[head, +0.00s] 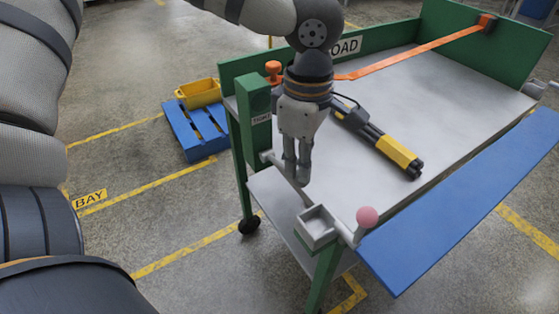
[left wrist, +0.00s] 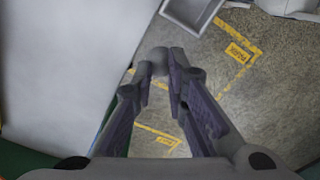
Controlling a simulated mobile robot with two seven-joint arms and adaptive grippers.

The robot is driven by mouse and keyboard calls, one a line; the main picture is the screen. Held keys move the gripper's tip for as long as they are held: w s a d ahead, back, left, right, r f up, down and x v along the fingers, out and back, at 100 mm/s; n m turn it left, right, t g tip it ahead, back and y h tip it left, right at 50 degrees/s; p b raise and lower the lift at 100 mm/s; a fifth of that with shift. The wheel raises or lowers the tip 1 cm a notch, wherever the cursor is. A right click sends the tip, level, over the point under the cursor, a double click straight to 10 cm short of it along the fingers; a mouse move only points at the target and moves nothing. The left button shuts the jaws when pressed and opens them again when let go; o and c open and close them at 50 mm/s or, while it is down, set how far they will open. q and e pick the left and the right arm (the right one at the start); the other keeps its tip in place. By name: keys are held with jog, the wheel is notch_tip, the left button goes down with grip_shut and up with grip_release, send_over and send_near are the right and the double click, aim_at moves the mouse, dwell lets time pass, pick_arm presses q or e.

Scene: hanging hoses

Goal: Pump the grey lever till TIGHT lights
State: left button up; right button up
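The grey lever (head: 304,197) is a thin bar along the cart's near left edge, below my left gripper (head: 297,180). The gripper points down, its fingers close together at the lever. In the left wrist view, a grey rounded end of the lever (left wrist: 158,54) sits between the fingertips of the left gripper (left wrist: 161,77), with little visible gap. The fingers appear shut on it, though they partly hide the contact. The TIGHT label (head: 261,117) is on a green post at the cart's left corner; no glow shows there. My right gripper is out of view.
The cart's grey top (head: 450,100) carries a black-and-yellow tool (head: 385,145) and an orange strap (head: 425,48). A small grey tray (head: 317,238) and a pink knob (head: 367,216) are at the near corner. A blue board (head: 465,205) runs along the right. A blue pallet (head: 183,134) stands left.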

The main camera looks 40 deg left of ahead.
pick_arm(q)
jog(key=shift+s+d+f, duration=0.1)
jog(key=shift+d+f, duration=0.15)
jog(key=shift+f, duration=0.5)
jog(key=shift+d+f, duration=0.2)
jog(key=shift+f, duration=0.5)
jog(key=shift+f, duration=0.95)
jog(key=shift+a+r, duration=0.2)
jog(key=shift+r, duration=2.45)
jog(key=shift+w+a+r, duration=0.15)
jog(key=shift+a+r, duration=0.15)
jog(key=shift+r, duration=0.4)
jog(key=shift+w+a+r, duration=0.1)
jog(key=shift+a+r, duration=0.2)
jog(key=shift+r, duration=0.4)
jog(key=shift+w+a+r, duration=0.15)
jog(key=shift+a+r, duration=0.15)
jog(key=shift+r, duration=0.4)
